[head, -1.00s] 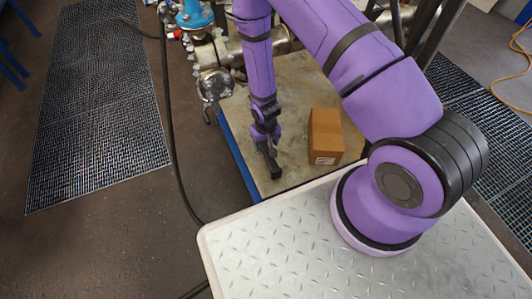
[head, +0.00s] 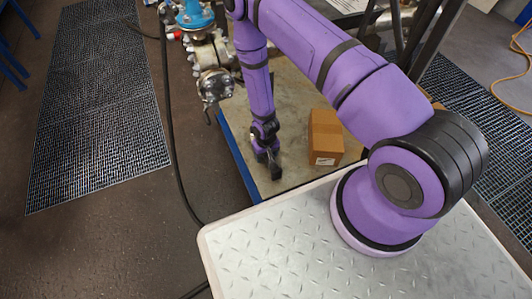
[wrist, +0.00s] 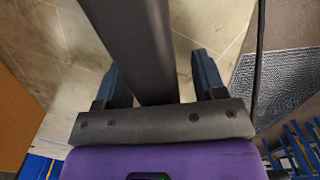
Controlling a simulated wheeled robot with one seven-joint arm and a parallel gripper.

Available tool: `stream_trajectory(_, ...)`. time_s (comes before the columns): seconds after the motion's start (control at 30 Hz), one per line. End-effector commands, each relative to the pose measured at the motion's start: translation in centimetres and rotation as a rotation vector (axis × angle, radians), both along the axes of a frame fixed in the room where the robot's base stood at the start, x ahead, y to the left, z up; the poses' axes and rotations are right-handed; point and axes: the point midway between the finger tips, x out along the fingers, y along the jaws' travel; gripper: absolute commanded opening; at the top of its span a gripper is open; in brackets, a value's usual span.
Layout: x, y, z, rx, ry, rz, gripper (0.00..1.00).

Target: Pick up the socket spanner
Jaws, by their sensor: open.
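My gripper (head: 268,164) points down over the pale worktop (head: 296,180), to the left of a cardboard box. In the wrist view its two dark blue fingers stand apart, so my gripper (wrist: 157,80) is open. A long dark grey bar (wrist: 140,45) runs between the fingers in that view, wider at the top, and its lower end is hidden behind the palm. I cannot tell whether this bar is the socket spanner, or whether it touches a finger. In the head view I cannot make out the spanner; my arm and gripper cover part of the worktop.
The cardboard box (head: 325,138) stands close to the right of my gripper. Metal flanged pipework (head: 214,82) with a blue part (head: 194,14) is at the back left. A dark hose (head: 171,130) runs down the left side. Floor gratings (head: 97,100) lie beyond.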

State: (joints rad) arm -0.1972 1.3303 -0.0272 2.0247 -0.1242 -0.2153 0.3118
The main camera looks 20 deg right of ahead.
Motion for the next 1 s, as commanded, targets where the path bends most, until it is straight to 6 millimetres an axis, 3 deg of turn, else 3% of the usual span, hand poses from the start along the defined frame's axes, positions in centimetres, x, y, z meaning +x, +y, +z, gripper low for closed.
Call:
stream_trajectory(0.1,0.0,0.0,0.0,0.0,0.0,0.0,0.62)
stream_trajectory(0.3,0.0,0.0,0.0,0.0,0.0,0.0,0.16)
stream_trajectory(0.37,0.0,0.0,0.0,0.0,0.0,0.0,0.05)
stream_trajectory(0.73,0.0,0.0,0.6,0.0,0.0,0.0,0.06)
stream_trajectory(1.0,0.1,0.0,3.8,0.0,-0.002,-0.002,0.06)
